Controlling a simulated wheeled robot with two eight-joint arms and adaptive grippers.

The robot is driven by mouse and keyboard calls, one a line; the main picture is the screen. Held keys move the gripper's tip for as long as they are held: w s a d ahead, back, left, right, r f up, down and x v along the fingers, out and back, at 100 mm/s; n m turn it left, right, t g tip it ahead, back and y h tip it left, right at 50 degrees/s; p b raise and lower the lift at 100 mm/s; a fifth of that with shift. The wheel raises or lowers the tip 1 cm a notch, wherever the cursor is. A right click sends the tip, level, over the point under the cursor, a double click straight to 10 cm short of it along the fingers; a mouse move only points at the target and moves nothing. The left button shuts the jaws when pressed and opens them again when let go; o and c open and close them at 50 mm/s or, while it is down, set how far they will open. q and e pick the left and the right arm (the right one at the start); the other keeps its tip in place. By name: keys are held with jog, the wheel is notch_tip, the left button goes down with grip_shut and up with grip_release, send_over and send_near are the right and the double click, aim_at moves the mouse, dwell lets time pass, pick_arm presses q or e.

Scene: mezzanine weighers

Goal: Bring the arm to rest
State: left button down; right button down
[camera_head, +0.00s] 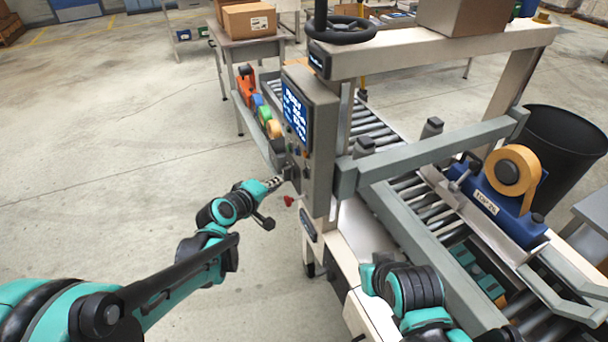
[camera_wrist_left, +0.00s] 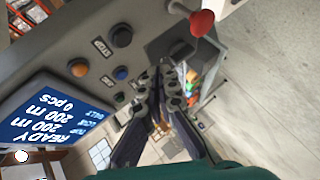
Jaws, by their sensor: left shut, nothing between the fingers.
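My left arm reaches in from the left. Its gripper (camera_head: 277,182) is shut and empty, close to the lower part of the grey control box (camera_head: 317,115) on the machine. In the left wrist view the shut fingers (camera_wrist_left: 162,78) point across the panel face, near a blue button (camera_wrist_left: 121,73). Whether they touch the panel I cannot tell. A red knob (camera_wrist_left: 202,22) sticks out beyond the fingertips. Part of my right arm (camera_head: 405,290) is over the machine's near side; its gripper cannot be made out.
The panel's blue screen (camera_wrist_left: 45,118) reads READY. A roller conveyor (camera_head: 375,130) runs through the machine frame. A tape unit (camera_head: 505,195) stands at right by a black bin (camera_head: 562,150). A cardboard box (camera_head: 249,20) sits on a rear table. Floor at left is clear.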

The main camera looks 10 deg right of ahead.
dwell(0.4)
pick_arm(q)
jog(key=s+a+m+g+y, duration=0.1)
jog(key=s+a+m+y, duration=0.1)
jog(key=s+a, duration=0.3)
jog(key=s+a+f+m+g+y, duration=0.1)
jog(key=s+a, duration=0.4)
jog(key=s, duration=0.8)
jog(key=s+a+f+m+g+y, duration=0.1)
jog(key=s+a+m+y, duration=0.2)
jog(key=s+a, duration=0.3)
jog(key=s+m, duration=0.1)
jog(key=s, duration=0.2)
jog(key=shift+m+g+y, duration=0.4)
